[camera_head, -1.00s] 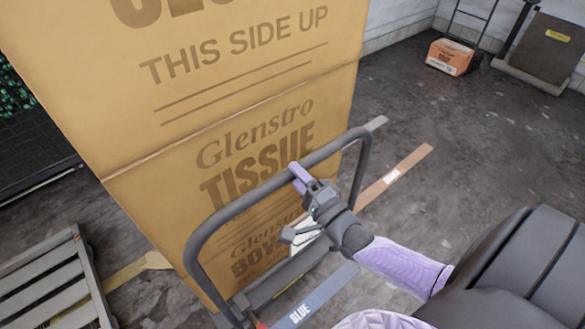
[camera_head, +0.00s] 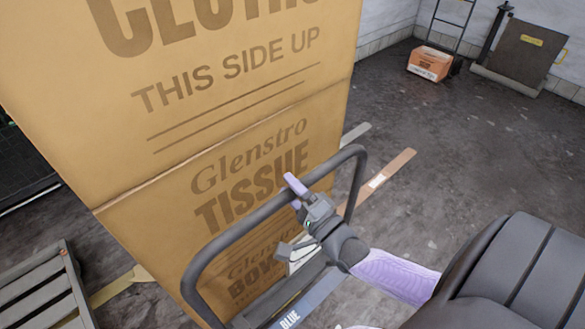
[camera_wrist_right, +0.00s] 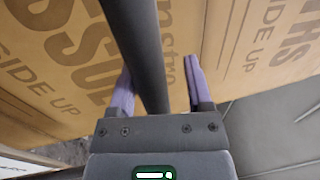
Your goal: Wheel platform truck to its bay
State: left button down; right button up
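The platform truck's dark tubular handle (camera_head: 238,204) stands upright at the near side of tall stacked brown cartons (camera_head: 262,160), which hide most of its deck. My right gripper (camera_head: 294,190) is at the upper right part of this handle. In the right wrist view the handle bar (camera_wrist_right: 146,50) passes between the two purple fingers of my right gripper (camera_wrist_right: 158,85). A gap shows between the bar and the right finger, so the gripper is open around it. A blue strip lettered BLUE (camera_head: 289,320) lies near the handle's foot. My left gripper is out of view.
A slatted pallet (camera_head: 40,290) lies at lower left, near a yellow floor stripe (camera_head: 118,287). Grey (camera_head: 355,134) and tan (camera_head: 392,172) strips lie right of the cartons. An orange-brown box (camera_head: 429,63) and a grey platform (camera_head: 515,80) stand by the far wall. Open floor lies between.

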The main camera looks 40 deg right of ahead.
jog(key=shift+o, duration=0.9)
jog(key=shift+a, duration=0.1)
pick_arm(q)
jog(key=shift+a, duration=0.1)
pick_arm(e)
jog(key=shift+f, duration=0.15)
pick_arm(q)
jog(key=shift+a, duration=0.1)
pick_arm(e)
jog(key=shift+s, duration=0.15)
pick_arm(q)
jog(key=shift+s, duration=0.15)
pick_arm(e)
jog(key=v, duration=0.9)
jog(key=shift+s, duration=0.35)
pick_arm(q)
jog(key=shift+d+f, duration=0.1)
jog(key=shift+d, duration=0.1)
